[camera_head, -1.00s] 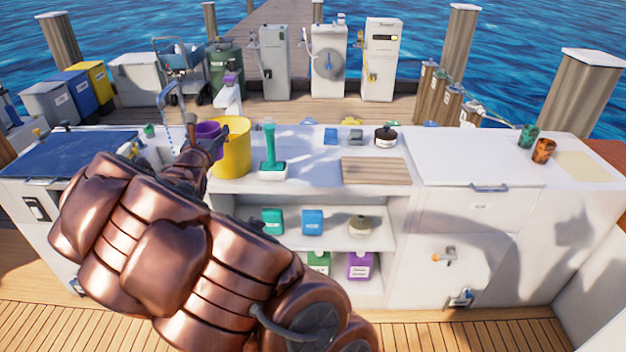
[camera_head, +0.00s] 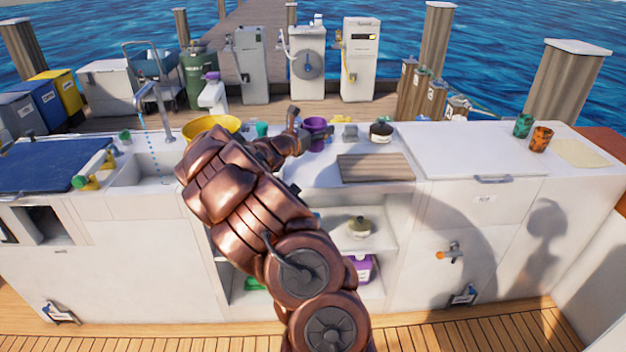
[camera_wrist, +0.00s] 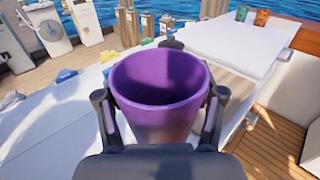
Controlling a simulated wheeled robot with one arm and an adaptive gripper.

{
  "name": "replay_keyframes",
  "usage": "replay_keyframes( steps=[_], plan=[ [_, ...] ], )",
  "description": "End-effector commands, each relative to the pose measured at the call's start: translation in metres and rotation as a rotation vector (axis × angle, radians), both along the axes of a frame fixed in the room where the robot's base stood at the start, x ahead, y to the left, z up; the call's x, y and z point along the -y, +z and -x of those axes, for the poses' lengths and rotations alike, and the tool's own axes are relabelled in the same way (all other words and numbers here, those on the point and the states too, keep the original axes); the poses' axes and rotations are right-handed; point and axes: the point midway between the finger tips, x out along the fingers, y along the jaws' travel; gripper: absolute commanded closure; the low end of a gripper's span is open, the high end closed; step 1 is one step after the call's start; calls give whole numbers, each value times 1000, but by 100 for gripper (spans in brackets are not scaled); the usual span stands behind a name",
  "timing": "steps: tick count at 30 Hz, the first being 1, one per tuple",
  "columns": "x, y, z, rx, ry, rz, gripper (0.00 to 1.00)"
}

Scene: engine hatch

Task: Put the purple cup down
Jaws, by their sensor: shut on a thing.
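The purple cup (camera_head: 316,131) is upright between the fingers of my gripper (camera_head: 308,136), over the back part of the white counter (camera_head: 300,170). In the wrist view the purple cup (camera_wrist: 160,95) fills the middle, its open top showing and empty inside. The two dark fingers of my gripper (camera_wrist: 162,120) close on its left and right sides. The cup's base is hidden, so I cannot tell whether it touches the counter.
A wooden board (camera_head: 375,168) lies right of the cup, with a dark lidded pot (camera_head: 381,132) behind it. A yellow bucket (camera_head: 205,127) stands left, partly behind my arm. Green (camera_head: 523,125) and orange (camera_head: 541,139) cups stand far right. The white lid (camera_head: 470,150) is clear.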

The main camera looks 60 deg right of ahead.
Motion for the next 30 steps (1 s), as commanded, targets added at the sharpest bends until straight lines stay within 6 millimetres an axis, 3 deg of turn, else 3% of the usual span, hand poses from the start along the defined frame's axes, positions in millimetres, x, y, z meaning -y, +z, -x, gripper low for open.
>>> replay_keyframes(
  steps=[5, 15, 23, 30],
  plan=[
    [11, -8, 12, -1, -32, 2, 98],
    [11, -57, 11, -4, -31, 1, 98],
    [12, -70, 12, -1, -32, 2, 98],
    [13, -100, 14, -2, -35, -1, 98]
  ],
)
